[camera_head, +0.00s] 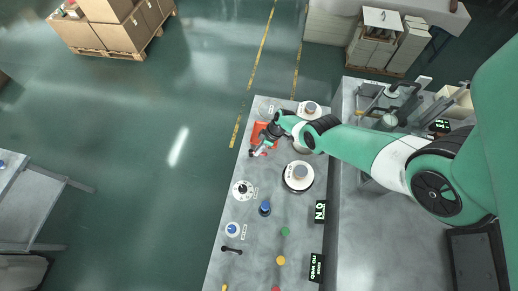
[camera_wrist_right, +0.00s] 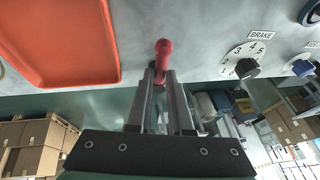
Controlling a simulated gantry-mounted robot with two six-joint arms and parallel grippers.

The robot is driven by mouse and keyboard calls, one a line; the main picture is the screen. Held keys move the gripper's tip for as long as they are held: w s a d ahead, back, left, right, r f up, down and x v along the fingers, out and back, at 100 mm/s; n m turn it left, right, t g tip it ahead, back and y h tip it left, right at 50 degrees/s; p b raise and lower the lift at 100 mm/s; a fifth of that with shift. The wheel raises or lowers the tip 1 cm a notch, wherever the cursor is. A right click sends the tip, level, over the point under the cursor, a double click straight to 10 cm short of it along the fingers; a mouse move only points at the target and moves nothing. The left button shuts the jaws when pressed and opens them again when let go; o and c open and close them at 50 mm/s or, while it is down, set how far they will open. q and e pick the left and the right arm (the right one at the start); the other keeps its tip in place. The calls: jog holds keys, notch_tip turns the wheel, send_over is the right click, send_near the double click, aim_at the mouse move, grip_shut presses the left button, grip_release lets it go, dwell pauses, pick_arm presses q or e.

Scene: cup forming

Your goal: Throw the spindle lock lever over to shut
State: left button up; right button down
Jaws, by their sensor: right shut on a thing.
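A lever with a red knob (camera_wrist_right: 163,52) stands at the panel's edge in the right wrist view. My right gripper (camera_wrist_right: 163,80) is shut on it, with the red end showing just beyond the fingertips. In the head view my right gripper (camera_head: 260,148) is at the far end of the grey panel (camera_head: 262,215), beside an orange-red tray (camera_head: 258,131). The gripper and arm mostly hide the lever there. I cannot read a label for this lever. My left gripper is not in view.
The orange-red tray (camera_wrist_right: 62,40) lies close by on the left in the wrist view. A BRAKE dial (camera_wrist_right: 243,60) is on the right. The head view shows a round white-topped fixture (camera_head: 299,176), a blue knob (camera_head: 265,208), a black handle (camera_head: 232,250) and several buttons.

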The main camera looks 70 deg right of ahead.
jog(key=c, duration=0.8)
grip_release()
jog(key=shift+c, duration=0.2)
jog(key=p+v, duration=1.1)
jog(key=shift+r, duration=0.25)
jog(key=shift+s, duration=0.15)
